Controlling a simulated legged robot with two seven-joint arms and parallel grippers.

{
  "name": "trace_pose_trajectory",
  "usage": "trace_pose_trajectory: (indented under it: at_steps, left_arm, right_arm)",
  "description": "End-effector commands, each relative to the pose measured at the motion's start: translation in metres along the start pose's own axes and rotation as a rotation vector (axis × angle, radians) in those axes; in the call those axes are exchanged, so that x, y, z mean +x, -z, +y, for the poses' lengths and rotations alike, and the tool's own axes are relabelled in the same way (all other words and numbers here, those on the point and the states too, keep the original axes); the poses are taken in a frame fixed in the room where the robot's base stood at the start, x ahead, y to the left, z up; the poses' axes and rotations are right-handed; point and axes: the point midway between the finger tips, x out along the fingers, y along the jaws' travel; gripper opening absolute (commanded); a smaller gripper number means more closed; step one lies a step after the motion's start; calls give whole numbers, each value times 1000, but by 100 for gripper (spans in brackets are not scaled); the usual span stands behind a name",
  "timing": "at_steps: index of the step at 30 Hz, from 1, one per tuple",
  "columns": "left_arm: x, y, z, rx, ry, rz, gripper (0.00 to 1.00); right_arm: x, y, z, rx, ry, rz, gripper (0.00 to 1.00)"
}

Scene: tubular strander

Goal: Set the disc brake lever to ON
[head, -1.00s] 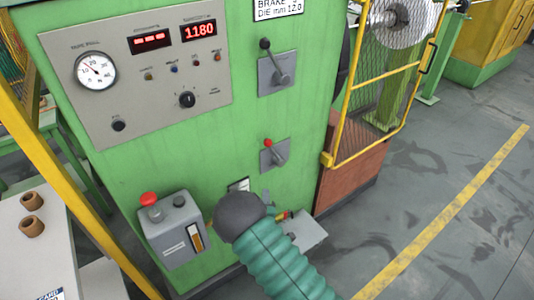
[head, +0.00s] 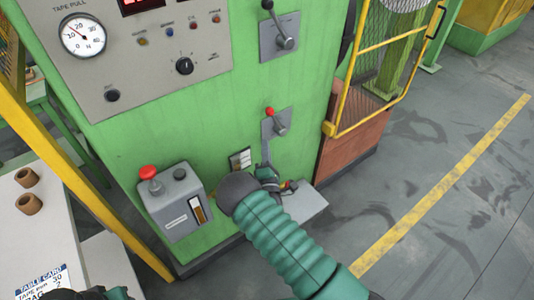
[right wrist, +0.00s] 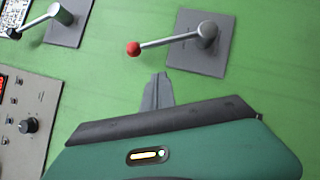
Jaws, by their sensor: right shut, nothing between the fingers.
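Two levers stand on grey plates on the green machine front. The lower one has a red knob (head: 270,112) at the upper left end of its arm; the upper one has a black knob (head: 267,4). I cannot read which is labelled disc brake. My right gripper (head: 265,167) is just below the red-knobbed lever's plate. In the right wrist view its shut, empty fingers (right wrist: 158,78) point toward the red knob (right wrist: 134,48), with a gap between. A dark and teal piece of my left arm shows at the head view's bottom left; its fingers are out of sight.
A grey box with a red button (head: 149,173) juts out left of my right wrist. A grey ledge (head: 302,207) lies below the gripper. A yellow mesh guard (head: 385,65) stands to the right. A yellow post (head: 75,180) crosses at left.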

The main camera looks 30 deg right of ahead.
Motion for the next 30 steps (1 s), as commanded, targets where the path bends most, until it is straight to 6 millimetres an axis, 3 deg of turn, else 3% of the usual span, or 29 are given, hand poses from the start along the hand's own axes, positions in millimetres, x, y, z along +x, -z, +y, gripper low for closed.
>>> trace_pose_trajectory:
  at_steps: [6, 12, 30]
  left_arm:
    - [-1, 0, 0, 0, 0, 0, 36]
    - [-6, 1, 0, 0, 0, 0, 36]
    - [-8, 2, 0, 0, 0, 0, 36]
  right_arm:
    - [48, -1, 0, 2, -2, -2, 0]
    - [68, -24, 1, 1, 1, -1, 0]
    - [74, -30, 1, 13, 10, 0, 0]
